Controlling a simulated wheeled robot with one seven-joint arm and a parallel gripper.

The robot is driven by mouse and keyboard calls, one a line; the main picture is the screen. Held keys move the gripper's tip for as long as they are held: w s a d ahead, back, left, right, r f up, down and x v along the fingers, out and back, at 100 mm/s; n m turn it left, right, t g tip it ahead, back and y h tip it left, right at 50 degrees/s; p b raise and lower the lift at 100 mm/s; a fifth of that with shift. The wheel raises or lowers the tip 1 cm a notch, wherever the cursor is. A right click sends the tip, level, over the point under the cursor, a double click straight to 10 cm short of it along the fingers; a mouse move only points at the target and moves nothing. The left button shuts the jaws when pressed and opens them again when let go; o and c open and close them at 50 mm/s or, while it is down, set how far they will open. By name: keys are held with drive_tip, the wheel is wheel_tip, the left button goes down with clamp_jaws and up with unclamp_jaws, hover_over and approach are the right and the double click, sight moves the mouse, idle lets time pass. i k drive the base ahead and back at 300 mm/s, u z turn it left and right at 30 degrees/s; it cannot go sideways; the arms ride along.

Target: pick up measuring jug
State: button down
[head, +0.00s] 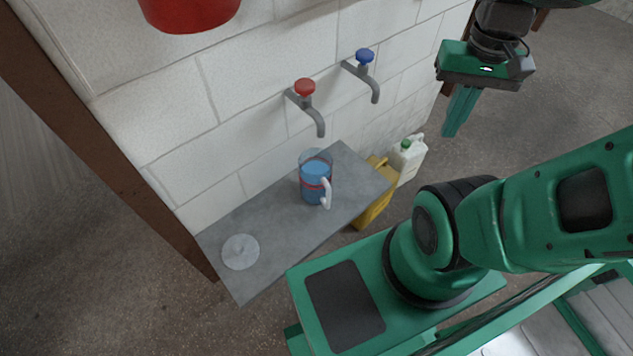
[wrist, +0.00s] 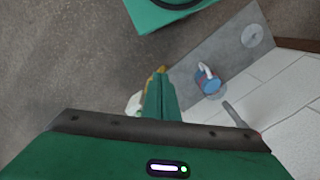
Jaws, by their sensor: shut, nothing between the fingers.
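The measuring jug (head: 314,178) stands upright on a grey shelf (head: 275,225) under the red-handled tap in the head view. It is clear, with blue contents, a red band and a white handle facing the front right. It also shows in the wrist view (wrist: 209,82), beyond my fingers and to their right. My gripper (head: 453,134) is shut and empty, at the upper right in the head view, well apart from the jug. Its closed green fingers also show in the wrist view (wrist: 160,78).
A red-handled tap (head: 307,108) and a blue-handled tap (head: 366,76) stick out from the white block wall. A pale disc (head: 241,252) lies on the shelf. A yellow can (head: 372,205) and a white canister (head: 408,158) stand beyond the shelf. A red container (head: 190,12) hangs above.

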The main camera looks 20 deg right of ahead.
sight(316, 184)
drive_tip(key=z, duration=0.2)
drive_tip(key=k, duration=1.3)
drive_tip(key=z, duration=0.35)
